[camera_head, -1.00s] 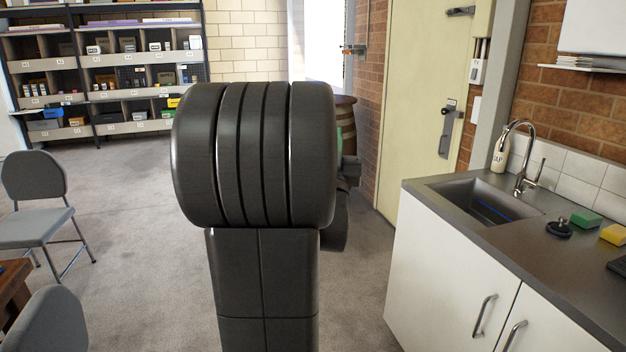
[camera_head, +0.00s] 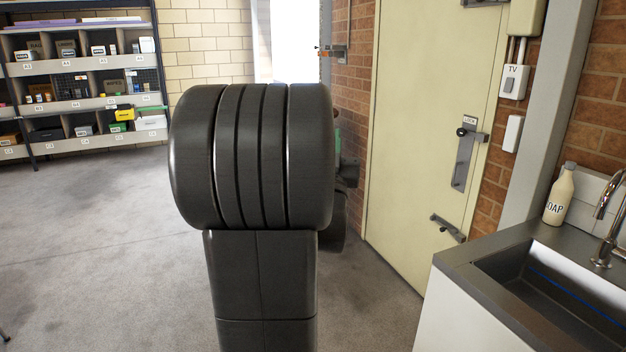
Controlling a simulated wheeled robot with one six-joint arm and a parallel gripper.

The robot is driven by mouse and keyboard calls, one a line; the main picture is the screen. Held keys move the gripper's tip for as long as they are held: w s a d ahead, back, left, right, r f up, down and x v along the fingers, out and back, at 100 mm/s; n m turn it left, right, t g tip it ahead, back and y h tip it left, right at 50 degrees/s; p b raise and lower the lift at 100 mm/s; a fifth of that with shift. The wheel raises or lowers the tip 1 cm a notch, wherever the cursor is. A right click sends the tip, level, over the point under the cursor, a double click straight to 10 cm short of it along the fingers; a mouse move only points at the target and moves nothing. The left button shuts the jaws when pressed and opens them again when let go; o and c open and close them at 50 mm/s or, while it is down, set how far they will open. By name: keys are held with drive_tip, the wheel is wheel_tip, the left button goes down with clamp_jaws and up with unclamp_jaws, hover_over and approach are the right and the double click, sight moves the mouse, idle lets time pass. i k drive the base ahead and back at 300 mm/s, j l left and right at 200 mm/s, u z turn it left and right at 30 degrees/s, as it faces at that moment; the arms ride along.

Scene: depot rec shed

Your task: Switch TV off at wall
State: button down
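The TV wall switch (camera_head: 513,82) is a white plate with a rocker, labelled "TV", on the brick strip between the cream door and the grey post, at the upper right. A conduit runs up from it to a box. Which way the rocker is set is too small to tell. A plain white plate (camera_head: 512,134) sits just below it. My own dark arm fills the middle of the view, left of the switch and well apart from it. My gripper cannot be made out; it is hidden behind the arm.
A cream door (camera_head: 425,120) with bolts stands left of the switch. A counter with a sink (camera_head: 560,290), a tap (camera_head: 609,225) and a soap bottle (camera_head: 560,195) is at the lower right. Shelving (camera_head: 85,65) with bins stands at the back left. Grey floor (camera_head: 100,240) is clear on the left.

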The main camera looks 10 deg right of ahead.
sight(507, 87)
drive_tip(key=i+z, duration=0.1)
drive_tip(key=i, duration=0.4)
drive_tip(key=i+j+z, duration=0.15)
drive_tip(key=i, duration=0.35)
drive_tip(key=i+j+z, duration=0.1)
drive_tip(key=i, duration=0.4)
drive_tip(key=i+l+z, duration=0.15)
drive_tip(key=z, duration=0.25)
drive_tip(key=i+z, duration=0.7)
drive_tip(key=z, duration=0.15)
drive_tip(key=i+j+z, duration=0.2)
drive_tip(key=z, duration=0.2)
